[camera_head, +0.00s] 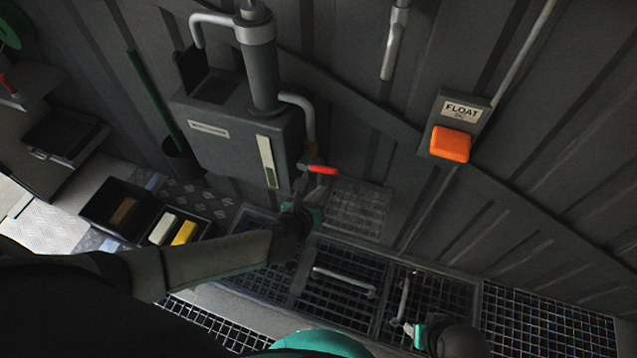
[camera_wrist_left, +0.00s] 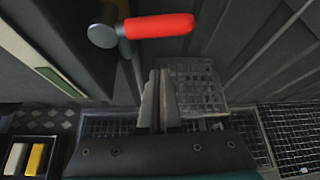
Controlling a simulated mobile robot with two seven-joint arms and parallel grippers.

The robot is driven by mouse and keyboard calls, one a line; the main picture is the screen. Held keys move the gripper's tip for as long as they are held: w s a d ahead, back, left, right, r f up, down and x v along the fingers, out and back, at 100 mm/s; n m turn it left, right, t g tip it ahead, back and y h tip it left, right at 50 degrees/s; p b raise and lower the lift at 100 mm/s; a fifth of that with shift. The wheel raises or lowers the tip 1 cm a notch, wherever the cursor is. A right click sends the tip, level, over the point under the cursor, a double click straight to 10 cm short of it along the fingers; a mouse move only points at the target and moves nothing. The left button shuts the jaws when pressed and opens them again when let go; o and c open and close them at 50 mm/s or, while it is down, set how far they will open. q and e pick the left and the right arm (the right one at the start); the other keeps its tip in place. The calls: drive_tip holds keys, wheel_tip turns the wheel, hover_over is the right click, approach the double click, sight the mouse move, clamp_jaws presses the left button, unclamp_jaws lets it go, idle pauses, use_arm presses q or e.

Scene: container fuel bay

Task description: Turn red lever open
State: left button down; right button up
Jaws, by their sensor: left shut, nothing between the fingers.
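The red lever (camera_head: 323,169) sticks out to the right from the pipe valve beside the grey wall box. In the left wrist view the red lever (camera_wrist_left: 160,26) lies roughly level, with a round grey hub (camera_wrist_left: 102,37) at its left end. My left gripper (camera_head: 304,186) is just below the lever in the head view. In the wrist view its fingers (camera_wrist_left: 158,92) are together, empty, and point up towards the lever with a visible gap. My right gripper (camera_head: 408,326) is low over the floor grating, far from the lever; its fingers are too small to judge.
The grey box (camera_head: 225,135) and vertical pipe (camera_head: 262,65) stand close behind and left of the lever. An orange float switch (camera_head: 450,144) is on the wall at right. Open black bins (camera_head: 120,208) stand at left. Grating (camera_head: 540,320) covers the floor.

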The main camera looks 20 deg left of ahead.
use_arm(q)
drive_tip(key=shift+w+a+r, duration=0.15)
drive_tip(key=shift+w+r, duration=0.05)
drive_tip(key=shift+r, duration=0.75)
drive_tip(key=shift+w+a+r, duration=0.1)
drive_tip(key=shift+w+r, duration=0.05)
drive_tip(key=shift+r, duration=0.8)
use_arm(e)
drive_tip(key=shift+s+d+f, duration=0.1)
drive_tip(key=shift+s+f, duration=0.4)
drive_tip(key=shift+f, duration=0.15)
use_arm(q)
drive_tip(key=shift+w, duration=0.1)
use_arm(e)
drive_tip(key=shift+s, duration=0.15)
